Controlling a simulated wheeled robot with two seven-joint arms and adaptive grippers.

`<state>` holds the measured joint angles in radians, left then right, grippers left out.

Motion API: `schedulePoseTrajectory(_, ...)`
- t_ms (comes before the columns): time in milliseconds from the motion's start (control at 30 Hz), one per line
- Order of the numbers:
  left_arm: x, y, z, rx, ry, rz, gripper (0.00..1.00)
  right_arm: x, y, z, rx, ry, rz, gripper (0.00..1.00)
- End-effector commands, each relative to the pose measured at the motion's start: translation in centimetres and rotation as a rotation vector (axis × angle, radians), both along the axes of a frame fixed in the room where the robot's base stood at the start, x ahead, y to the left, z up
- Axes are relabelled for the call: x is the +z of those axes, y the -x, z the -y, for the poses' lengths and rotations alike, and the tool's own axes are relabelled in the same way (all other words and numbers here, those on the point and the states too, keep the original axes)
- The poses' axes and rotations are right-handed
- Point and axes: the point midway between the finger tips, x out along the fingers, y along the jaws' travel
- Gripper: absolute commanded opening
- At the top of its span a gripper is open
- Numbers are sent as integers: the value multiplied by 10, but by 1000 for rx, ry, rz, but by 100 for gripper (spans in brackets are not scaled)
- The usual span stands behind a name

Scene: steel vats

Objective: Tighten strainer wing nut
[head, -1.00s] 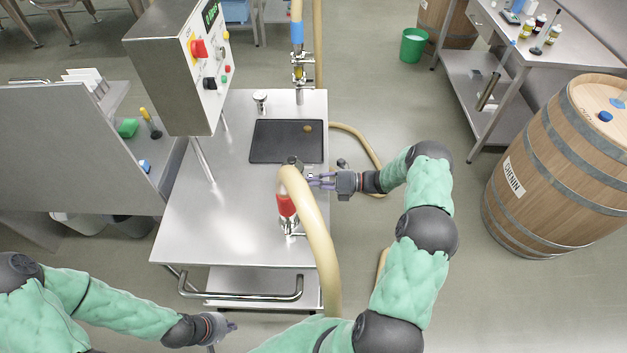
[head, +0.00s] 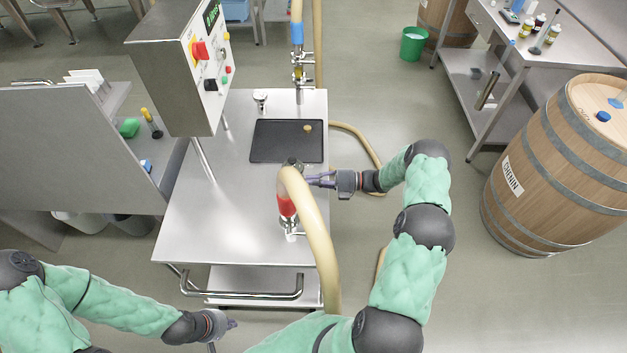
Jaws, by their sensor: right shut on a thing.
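My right gripper (head: 314,181) reaches in from the right to the fitting at the hose's upper end, above the steel cart (head: 215,225). Its fingers are closed there on a small part, which I take to be the strainer wing nut; the fingers and hose hide it. The strainer itself is largely hidden behind the bend of the beige hose (head: 318,235). A red hose cuff (head: 286,206) and a steel fitting (head: 290,224) show just below. My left gripper (head: 224,336) hangs low in front of the cart, empty, with its fingers apart.
A black tray (head: 275,142) with a small brown item lies on the cart. A control box (head: 185,75) stands over the cart's left side. A steel valve pipe (head: 298,75) rises at the back. A wooden barrel (head: 545,185) stands at the right, with open floor before it.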

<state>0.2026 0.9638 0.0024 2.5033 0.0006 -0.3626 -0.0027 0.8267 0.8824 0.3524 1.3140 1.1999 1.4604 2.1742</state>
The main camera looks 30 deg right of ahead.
Motion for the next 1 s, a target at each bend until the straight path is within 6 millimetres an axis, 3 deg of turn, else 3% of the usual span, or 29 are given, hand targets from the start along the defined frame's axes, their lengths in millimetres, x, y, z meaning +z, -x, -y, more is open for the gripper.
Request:
schedulePoseTrajectory(467,0,0,0,0,0,0,0,-2,1,-1,1,-7,-15,0)
schedulePoseTrajectory(500,0,0,0,0,0,0,0,-2,1,-1,1,-7,-15,18)
schedulePoseTrajectory(567,0,0,0,0,0,0,0,-2,1,-1,2,-7,-14,35)
schedulePoseTrajectory(1000,0,0,0,0,0,0,0,-1,3,6,-1,-5,-11,35)
